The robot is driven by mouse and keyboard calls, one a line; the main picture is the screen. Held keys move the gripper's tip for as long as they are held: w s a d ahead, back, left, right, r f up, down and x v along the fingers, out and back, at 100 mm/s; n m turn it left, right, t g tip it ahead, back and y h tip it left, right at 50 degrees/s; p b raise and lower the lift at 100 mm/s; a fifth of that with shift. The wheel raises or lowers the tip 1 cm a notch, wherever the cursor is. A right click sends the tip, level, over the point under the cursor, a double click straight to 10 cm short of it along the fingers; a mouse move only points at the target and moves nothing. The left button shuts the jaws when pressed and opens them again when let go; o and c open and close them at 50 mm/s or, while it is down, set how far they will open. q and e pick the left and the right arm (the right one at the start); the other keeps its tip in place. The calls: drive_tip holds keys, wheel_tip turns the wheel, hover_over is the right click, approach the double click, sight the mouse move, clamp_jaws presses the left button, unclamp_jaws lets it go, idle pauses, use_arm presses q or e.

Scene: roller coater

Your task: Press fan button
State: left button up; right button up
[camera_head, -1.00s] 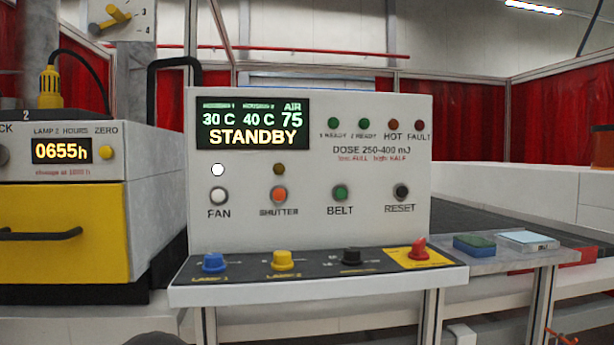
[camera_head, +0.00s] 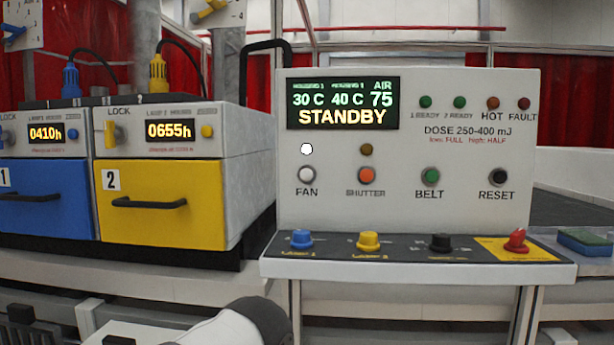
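The white FAN button (camera_head: 306,174) is on the upright control panel (camera_head: 470,215), at the left of the button row above its label. A white lamp (camera_head: 306,149) is lit above it. The display (camera_head: 345,103) reads STANDBY, with 30 C, 40 C and AIR 75. Part of my arm, white with a dark end, shows at the bottom, below the panel and apart from it. Neither gripper's fingers are in view.
SHUTTER (camera_head: 366,175), BELT (camera_head: 430,176) and RESET (camera_head: 498,177) buttons share the row. Blue (camera_head: 301,239), yellow (camera_head: 368,241), black (camera_head: 440,243) and red (camera_head: 516,240) knobs jut from the ledge below. Lamp housings with blue (camera_head: 45,198) and yellow (camera_head: 165,203) drawers stand left.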

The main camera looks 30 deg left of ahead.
use_arm(q)
clamp_jaws()
idle(1.2)
